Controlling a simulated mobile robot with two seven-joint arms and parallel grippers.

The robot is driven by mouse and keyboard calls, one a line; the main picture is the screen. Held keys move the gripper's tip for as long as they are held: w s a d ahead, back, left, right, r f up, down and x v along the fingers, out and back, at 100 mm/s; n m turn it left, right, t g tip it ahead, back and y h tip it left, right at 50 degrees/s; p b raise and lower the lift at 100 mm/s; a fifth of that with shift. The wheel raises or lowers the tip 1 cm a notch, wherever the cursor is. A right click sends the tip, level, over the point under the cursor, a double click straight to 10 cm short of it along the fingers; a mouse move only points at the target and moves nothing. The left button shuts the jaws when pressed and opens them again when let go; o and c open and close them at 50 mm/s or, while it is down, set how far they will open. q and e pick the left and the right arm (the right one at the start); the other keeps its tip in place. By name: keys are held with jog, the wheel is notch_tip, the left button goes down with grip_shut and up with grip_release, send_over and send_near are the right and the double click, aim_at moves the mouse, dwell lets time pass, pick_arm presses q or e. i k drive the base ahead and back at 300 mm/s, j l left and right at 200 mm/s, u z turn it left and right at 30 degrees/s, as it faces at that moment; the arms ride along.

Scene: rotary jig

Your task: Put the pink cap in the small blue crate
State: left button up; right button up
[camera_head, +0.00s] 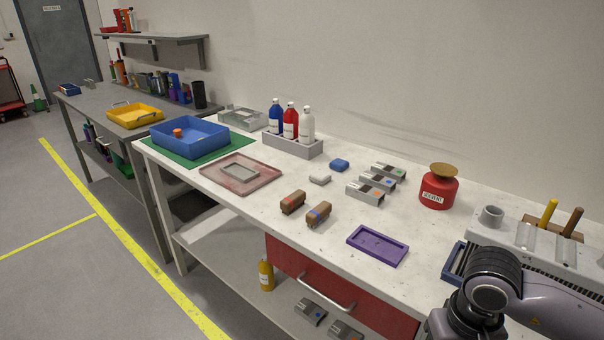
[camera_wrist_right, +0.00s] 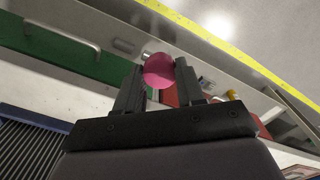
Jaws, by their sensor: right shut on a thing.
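The pink cap (camera_wrist_right: 158,71) is held between the two fingertips of my right gripper (camera_wrist_right: 160,80) in the right wrist view. The gripper is shut on it, and the cap's round side faces up in that picture. The head view shows only part of my right arm at the lower right; the gripper and cap are not visible there. A blue crate (camera_head: 216,146) stands on a green mat at the left end of the white bench, well away from my right arm, with an orange piece (camera_head: 178,132) inside. My left gripper is in neither view.
A purple tray (camera_head: 377,246), two brown blocks (camera_head: 292,202), a red weight-like jar (camera_head: 438,188), a bottle rack (camera_head: 293,147) and a pinkish tray (camera_head: 265,181) stand on the bench. A blue-edged ribbed tray (camera_head: 454,262) is beside my right arm. A yellow crate (camera_head: 136,121) is on the far bench.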

aim_at(191, 142)
jog(key=i+j+u, duration=0.15)
jog(key=i+j, duration=0.55)
jog(key=j, duration=0.35)
jog(key=i+j+u, duration=0.1)
jog(key=i+j, duration=0.7)
jog(key=j, duration=0.15)
jog(key=i+j+u, duration=0.15)
jog(key=i+j, duration=0.65)
jog(key=j, duration=0.15)
